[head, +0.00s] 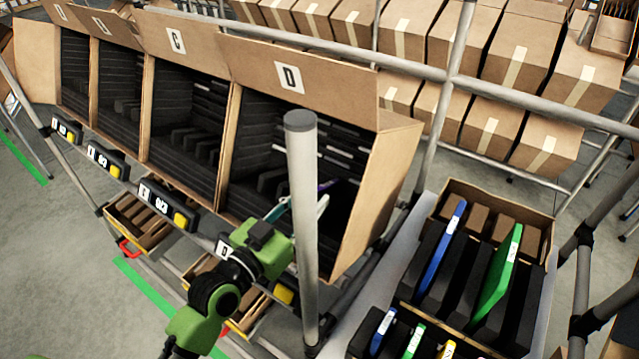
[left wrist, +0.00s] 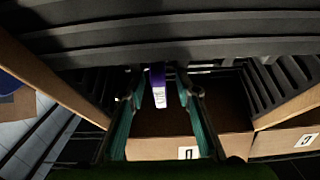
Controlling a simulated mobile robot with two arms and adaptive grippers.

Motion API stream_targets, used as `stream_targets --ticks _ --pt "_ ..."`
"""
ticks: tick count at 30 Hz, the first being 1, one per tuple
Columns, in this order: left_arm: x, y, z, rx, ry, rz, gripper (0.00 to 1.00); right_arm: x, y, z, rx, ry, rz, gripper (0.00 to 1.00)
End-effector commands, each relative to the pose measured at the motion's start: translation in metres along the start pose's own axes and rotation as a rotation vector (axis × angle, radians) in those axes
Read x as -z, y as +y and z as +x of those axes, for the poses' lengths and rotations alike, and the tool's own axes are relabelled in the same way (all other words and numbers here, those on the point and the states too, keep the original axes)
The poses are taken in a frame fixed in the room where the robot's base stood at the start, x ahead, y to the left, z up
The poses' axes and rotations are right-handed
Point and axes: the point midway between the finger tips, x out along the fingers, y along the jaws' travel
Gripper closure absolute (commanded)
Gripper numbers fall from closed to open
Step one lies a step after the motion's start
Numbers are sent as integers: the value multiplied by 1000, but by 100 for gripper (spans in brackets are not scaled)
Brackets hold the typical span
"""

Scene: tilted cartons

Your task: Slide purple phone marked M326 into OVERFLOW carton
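The purple phone (left wrist: 158,86) with a white label shows in the left wrist view, its end between my left gripper's teal fingers (left wrist: 160,90) with a gap on each side. The label is too small to read. In the head view a small purple bit (head: 327,186) shows beside the post, inside the carton marked D (head: 372,215). My green left gripper (head: 300,208) reaches into that carton's open front, fingers spread, partly hidden by the post. No carton in view visibly reads OVERFLOW. My right gripper is not in view.
A grey upright post (head: 302,230) stands in front of carton D. The carton marked C (head: 184,125) and others stand to its left. At right, a slotted crate (head: 535,237) holds a blue phone (head: 444,245) and a green phone (head: 499,272). Brown boxes fill the racks behind.

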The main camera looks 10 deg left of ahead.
Motion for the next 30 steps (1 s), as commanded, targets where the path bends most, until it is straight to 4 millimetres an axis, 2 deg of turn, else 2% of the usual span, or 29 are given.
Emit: stream_targets --ticks 1,4,9,20,24,27,28,29,30 --pt "4 -1 10 1 2 -1 70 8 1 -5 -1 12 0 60" --pt "2 0 24 0 1 -1 70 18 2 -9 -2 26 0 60" --pt "1 0 39 0 1 -2 70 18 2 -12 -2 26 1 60" --pt "0 0 44 0 0 0 70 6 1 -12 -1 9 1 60" --pt "0 0 43 0 0 0 100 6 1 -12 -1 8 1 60" --pt "0 0 43 0 0 0 100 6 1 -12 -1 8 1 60" --pt "0 0 43 0 0 0 93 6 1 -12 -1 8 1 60" --pt "0 0 43 0 0 0 100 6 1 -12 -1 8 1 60" --pt "0 0 43 0 0 0 100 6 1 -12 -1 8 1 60"
